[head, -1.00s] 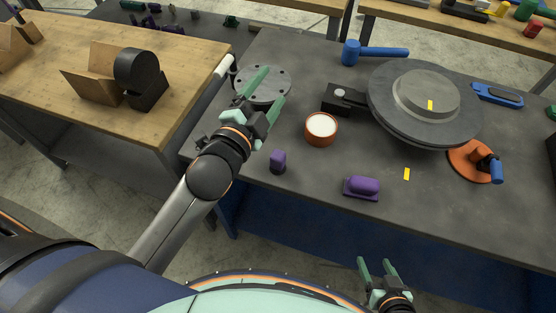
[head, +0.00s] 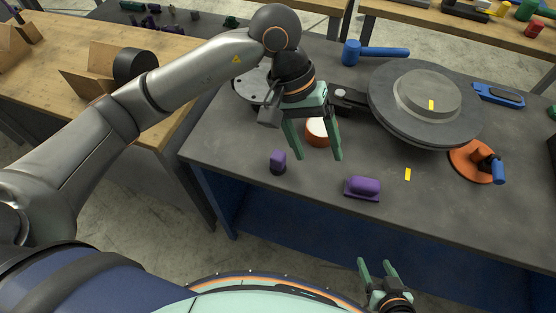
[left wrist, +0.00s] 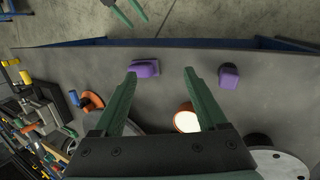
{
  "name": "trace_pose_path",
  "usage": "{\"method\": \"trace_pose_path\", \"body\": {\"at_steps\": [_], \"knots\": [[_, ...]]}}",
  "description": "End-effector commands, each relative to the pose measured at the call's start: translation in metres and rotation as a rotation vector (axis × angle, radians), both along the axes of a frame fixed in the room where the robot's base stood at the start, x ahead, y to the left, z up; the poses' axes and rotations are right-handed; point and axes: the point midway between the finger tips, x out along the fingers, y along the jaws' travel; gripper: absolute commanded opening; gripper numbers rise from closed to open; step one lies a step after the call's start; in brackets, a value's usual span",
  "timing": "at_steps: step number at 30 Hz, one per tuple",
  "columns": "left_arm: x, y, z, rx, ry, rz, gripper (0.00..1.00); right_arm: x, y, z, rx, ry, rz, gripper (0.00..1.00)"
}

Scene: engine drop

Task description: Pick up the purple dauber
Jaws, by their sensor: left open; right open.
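Two purple things stand on the grey table. A small upright one with a dark base, which I take for the purple dauber (head: 278,160), is near the table's left front; it also shows at the right in the left wrist view (left wrist: 229,76). A wider purple block (head: 362,187) on a flat base lies to its right and is also in the left wrist view (left wrist: 145,68). My left gripper (head: 317,157) is open and empty, fingers pointing toward the front edge, right of the dauber and apart from it. My right gripper (head: 376,262) is open and empty in front of the table.
An orange cup with white contents (head: 316,136) is partly behind my left fingers. A large round grey disc (head: 385,110), a blue mallet (head: 380,51) and an orange disc with a blue-handled tool (head: 464,164) are further right. The table's front strip is mostly clear.

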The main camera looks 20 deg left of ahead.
Motion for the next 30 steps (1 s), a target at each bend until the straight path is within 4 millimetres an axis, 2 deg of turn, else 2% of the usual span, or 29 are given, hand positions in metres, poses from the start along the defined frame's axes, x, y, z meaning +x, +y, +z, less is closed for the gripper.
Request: {"method": "trace_pose_path", "body": {"at_steps": [1, 3, 6, 8, 11, 18, 26, 30], "knots": [[0.013, 0.023, 0.0, 0.108, -0.055, -0.03, 0.75, 0.0, 0.0, 0.0, 0.0, 0.0, 0.0, 0.68], [0.024, 0.049, 0.002, 0.227, -0.1, -0.066, 0.75, 0.0, 0.0, -0.001, 0.0, 0.0, 0.0, 0.68], [0.034, 0.073, 0.006, 0.339, -0.132, -0.096, 0.75, 0.0, 0.0, -0.001, 0.0, 0.001, 0.0, 0.68], [0.036, 0.081, 0.005, 0.375, -0.139, -0.104, 0.75, 0.0, 0.0, 0.0, 0.0, 0.001, 0.0, 0.68], [0.037, 0.085, -0.005, 0.395, -0.14, -0.11, 0.75, 0.0, 0.0, 0.0, 0.0, 0.001, 0.0, 0.68], [0.036, 0.084, -0.048, 0.392, -0.137, -0.111, 0.75, 0.0, -0.001, 0.004, -0.001, -0.004, 0.0, 0.68], [0.036, 0.083, -0.069, 0.39, -0.139, -0.11, 0.75, 0.0, -0.002, 0.004, -0.004, -0.003, -0.003, 0.68], [0.035, 0.081, -0.087, 0.388, -0.135, -0.11, 0.75, -0.001, -0.003, 0.008, -0.004, -0.002, -0.004, 0.68]]}}
